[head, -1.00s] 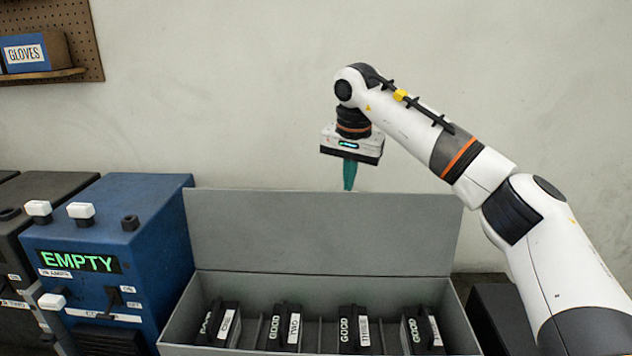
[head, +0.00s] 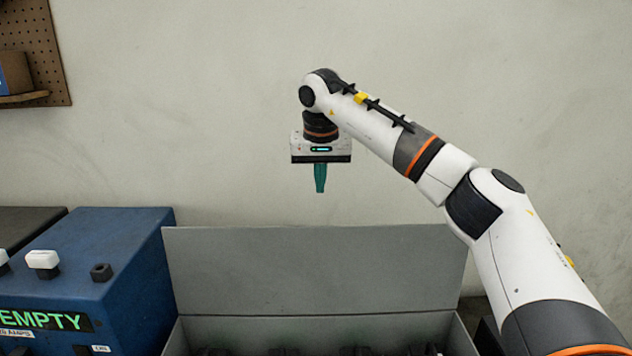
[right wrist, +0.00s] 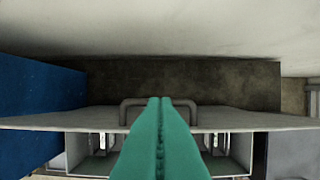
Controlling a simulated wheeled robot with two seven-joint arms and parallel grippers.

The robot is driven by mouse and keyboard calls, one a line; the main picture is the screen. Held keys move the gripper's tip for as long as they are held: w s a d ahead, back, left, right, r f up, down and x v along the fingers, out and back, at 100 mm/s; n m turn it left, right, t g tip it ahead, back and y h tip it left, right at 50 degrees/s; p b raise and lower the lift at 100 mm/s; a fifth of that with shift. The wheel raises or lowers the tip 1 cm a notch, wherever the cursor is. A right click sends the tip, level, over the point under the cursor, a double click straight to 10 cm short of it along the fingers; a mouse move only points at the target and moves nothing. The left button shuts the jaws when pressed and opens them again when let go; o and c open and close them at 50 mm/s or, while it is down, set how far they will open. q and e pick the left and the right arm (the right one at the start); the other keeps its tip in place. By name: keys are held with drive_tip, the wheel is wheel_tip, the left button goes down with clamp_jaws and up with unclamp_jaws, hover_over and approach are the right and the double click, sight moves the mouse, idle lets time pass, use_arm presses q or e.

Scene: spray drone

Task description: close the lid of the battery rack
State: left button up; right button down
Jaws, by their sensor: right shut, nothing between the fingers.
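The battery rack is a grey box (head: 178,338) at the bottom of the head view, with its grey lid (head: 315,270) standing open and upright at the back. Dark batteries (head: 360,351) show only at their tops inside it. My right gripper (head: 320,190) is shut and empty, its green fingers pointing down above the lid's top edge, apart from it in the head view. In the right wrist view the green fingers (right wrist: 160,100) are together over the lid (right wrist: 240,119), near a grey handle (right wrist: 128,112) on its far side. My left gripper is out of view.
A blue box (head: 110,255) marked EMPTY stands close to the rack's left. A plain wall (head: 500,80) rises behind. The right wrist view shows a strip of dark surface (right wrist: 200,85) between lid and wall. A pegboard (head: 45,50) hangs at upper left.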

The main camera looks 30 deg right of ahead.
drive_tip(key=p+x, duration=0.2)
drive_tip(key=x, duration=0.6)
drive_tip(key=s, duration=0.1)
drive_tip(key=s+a+p, duration=0.1)
drive_tip(key=s+r, duration=0.1)
drive_tip(key=shift+s+a+p, duration=0.35)
drive_tip(key=shift+s+p, duration=0.05)
drive_tip(key=shift+f, duration=0.1)
